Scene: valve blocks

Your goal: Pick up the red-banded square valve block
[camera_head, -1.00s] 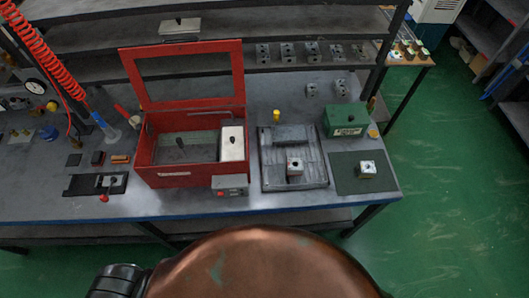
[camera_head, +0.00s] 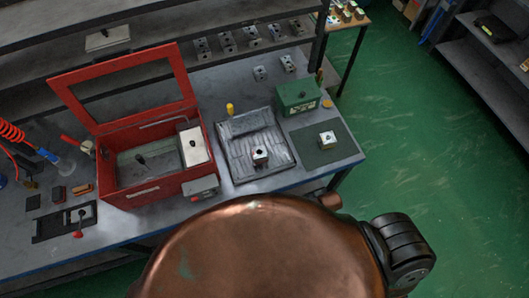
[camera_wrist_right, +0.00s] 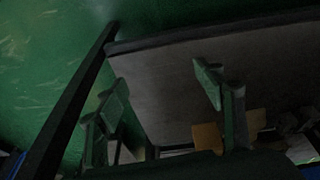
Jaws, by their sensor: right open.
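A small pale square block (camera_head: 260,154) with a dark hole in its top sits on the grey ribbed tray (camera_head: 230,175). A faint reddish tint seems to show on it, but it is too small to be sure of a band. A similar pale block (camera_head: 327,139) sits on the dark green mat (camera_head: 345,153) to the right; I cannot make out its band colour. My right gripper (camera_wrist_right: 162,92) shows only in the right wrist view. Its two fingers are wide apart and empty, near the underside of a grey surface. My left gripper is not in view.
An open red case (camera_head: 160,190) stands left of the tray, its lid frame raised. A green box (camera_head: 298,96) and a yellow-topped item (camera_head: 230,109) stand behind. Several grey blocks line the back shelf. Green floor (camera_head: 420,150) is open right of the bench.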

